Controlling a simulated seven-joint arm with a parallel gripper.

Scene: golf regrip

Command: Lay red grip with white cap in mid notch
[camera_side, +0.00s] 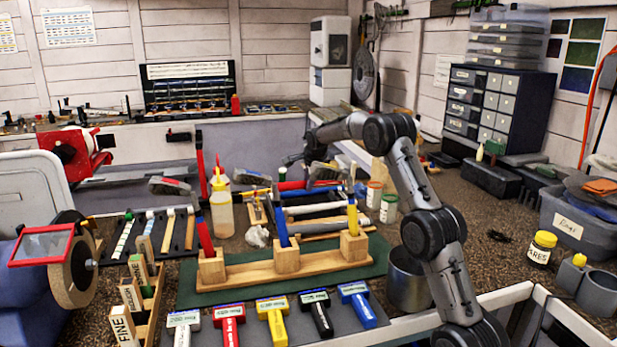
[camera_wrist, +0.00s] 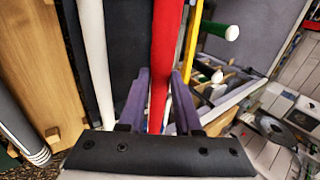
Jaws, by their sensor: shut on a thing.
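My gripper (camera_wrist: 161,84) is shut on a long red grip (camera_wrist: 166,40) in the wrist view, with one purple finger on each side of it. The grip runs up out of the picture, and I cannot make out a white cap on it. In the side view my gripper (camera_side: 292,160) is small and dark, above the tools at the back of the bench. A red bar (camera_side: 300,185) shows just below it; I cannot tell if this is the held grip. I cannot clearly identify the notches or the mid one.
A wooden stand (camera_side: 240,275) carries three blocks with upright red, blue and yellow pieces. Several coloured tools lie in front. A bottle (camera_side: 221,212) stands behind the stand. In the wrist view a white rod (camera_wrist: 94,60) and a yellow rod (camera_wrist: 191,45) flank the red grip.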

